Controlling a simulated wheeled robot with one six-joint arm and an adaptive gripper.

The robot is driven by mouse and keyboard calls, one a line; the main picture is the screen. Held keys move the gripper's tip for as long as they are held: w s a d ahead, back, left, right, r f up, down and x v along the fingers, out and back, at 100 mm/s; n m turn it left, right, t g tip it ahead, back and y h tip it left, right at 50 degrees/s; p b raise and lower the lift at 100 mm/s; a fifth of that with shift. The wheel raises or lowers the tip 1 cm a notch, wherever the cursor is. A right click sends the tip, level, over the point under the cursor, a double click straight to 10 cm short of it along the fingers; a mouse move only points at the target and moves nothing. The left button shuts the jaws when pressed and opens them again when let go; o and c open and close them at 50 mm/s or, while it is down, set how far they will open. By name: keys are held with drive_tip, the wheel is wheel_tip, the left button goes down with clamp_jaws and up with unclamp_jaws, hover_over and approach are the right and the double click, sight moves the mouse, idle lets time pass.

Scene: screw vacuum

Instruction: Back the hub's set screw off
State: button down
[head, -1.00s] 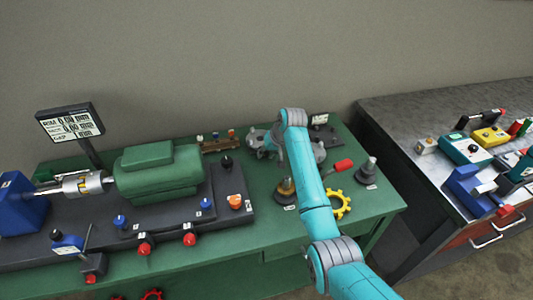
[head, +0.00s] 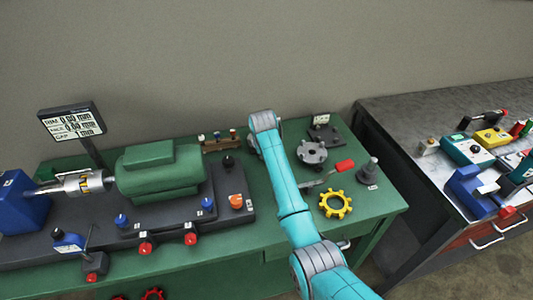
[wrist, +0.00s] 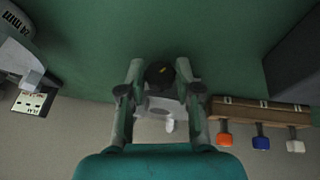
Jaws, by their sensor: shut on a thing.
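A grey disc-shaped hub (head: 313,152) with a dark centre hole lies at the back right of the green bench in the head view. Its set screw is too small to make out. My gripper's fingers are hidden behind my own arm in the head view, left of the hub. In the wrist view my gripper (wrist: 160,98) is shut on a dark round thing (wrist: 160,72) with a small yellow mark. I cannot tell what this thing is. A red-handled tool (head: 345,166) with a metal shaft lies in front of the hub.
A small rack with coloured knobs (head: 218,146) stands to the left and shows in the wrist view (wrist: 250,108). A green motor (head: 160,173), a yellow gear (head: 335,205), a grey stepped post (head: 369,171) and a labelled fixture (head: 325,133) are around. A grey workbench is at right.

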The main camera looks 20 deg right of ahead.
drive_tip(key=c, duration=0.8)
unclamp_jaws()
drive_tip(key=v, duration=1.2)
